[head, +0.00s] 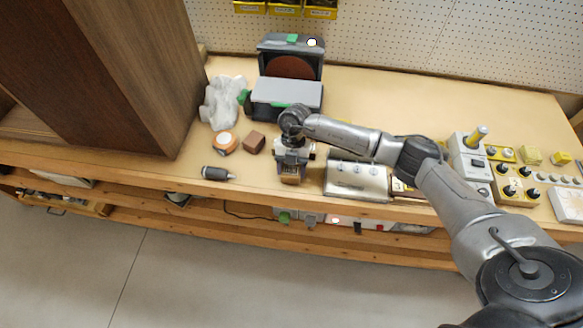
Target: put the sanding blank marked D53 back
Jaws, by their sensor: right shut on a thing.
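My right gripper (292,172) points down over the front part of the bench and is shut on a small tan-brown block, most likely the sanding blank (290,181). The gripper hides part of the block, and no D53 mark can be read on it. I cannot tell whether the block touches the bench top. A darker brown block (254,141) lies to the left of the gripper. A disc sander (287,92) with a reddish disc and grey table stands behind the gripper. My left gripper is not in view.
A tape measure (224,142), a white crumpled cloth (222,103) and a dark cylindrical tool (216,173) lie at left. A metal plate (357,180) is close on the right. A tall wooden cabinet (105,65) bounds the left. The back right bench top is clear.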

